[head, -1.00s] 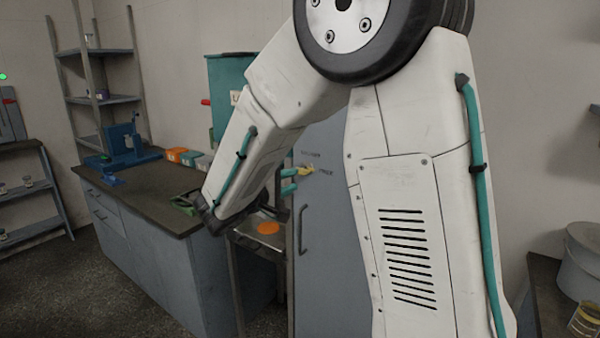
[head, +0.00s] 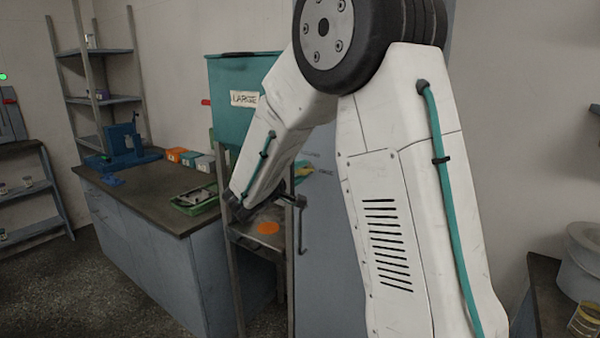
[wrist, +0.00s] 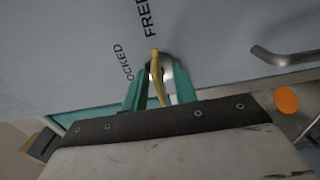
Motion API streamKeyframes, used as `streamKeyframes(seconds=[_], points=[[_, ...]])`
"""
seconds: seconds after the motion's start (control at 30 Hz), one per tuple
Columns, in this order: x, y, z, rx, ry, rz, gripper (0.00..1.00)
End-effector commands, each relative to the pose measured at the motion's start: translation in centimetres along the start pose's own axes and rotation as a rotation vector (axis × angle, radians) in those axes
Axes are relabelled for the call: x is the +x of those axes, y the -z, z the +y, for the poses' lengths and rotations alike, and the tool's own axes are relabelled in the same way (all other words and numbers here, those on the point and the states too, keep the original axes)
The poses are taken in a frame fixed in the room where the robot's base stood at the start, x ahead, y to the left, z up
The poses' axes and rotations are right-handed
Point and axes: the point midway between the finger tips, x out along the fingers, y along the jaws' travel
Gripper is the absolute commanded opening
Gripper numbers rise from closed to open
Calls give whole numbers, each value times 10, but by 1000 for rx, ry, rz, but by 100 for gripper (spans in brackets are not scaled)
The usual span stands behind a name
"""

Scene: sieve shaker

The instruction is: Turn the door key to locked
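The yellow door key (wrist: 157,80) sits in a round metal lock on the grey-blue door (wrist: 215,45) in the wrist view. Its upper end points towards the word FREE (wrist: 148,18); the word LOCKED, partly cut off as OCKED (wrist: 122,63), is to its left. My gripper (wrist: 162,68) has one teal finger on each side of the key. The fingers are apart, with gaps visible beside the key, so it is open around it. In the head view the key (head: 305,170) is small and my arm hides much of the gripper.
A door handle (wrist: 285,58) is right of the key in the wrist view. An orange disc (head: 268,228) lies on a small stand beside the door. A teal hopper marked LARGE (head: 228,75) and a workbench (head: 130,185) with a green tray (head: 195,203) are left.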

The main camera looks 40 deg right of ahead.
Motion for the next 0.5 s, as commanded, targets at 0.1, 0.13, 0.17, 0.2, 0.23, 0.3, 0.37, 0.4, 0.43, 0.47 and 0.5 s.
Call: streamKeyframes(seconds=[0.1,0.13,0.17,0.2,0.23,0.3,0.37,0.4,0.43,0.47,0.5], points=[[0,0,0,0,0,0,3],[0,0,0,0,0,0,0],[0,0,0,0,0,0,0],[0,0,0,0,0,0,0],[0,0,0,0,0,0,0],[0,0,0,0,0,0,0],[-1,0,0,-3,0,0,0],[-1,0,0,-7,0,0,0],[-1,0,0,-11,0,0,0],[-1,0,0,-16,0,0,0],[-1,0,0,-26,0,0,0]])
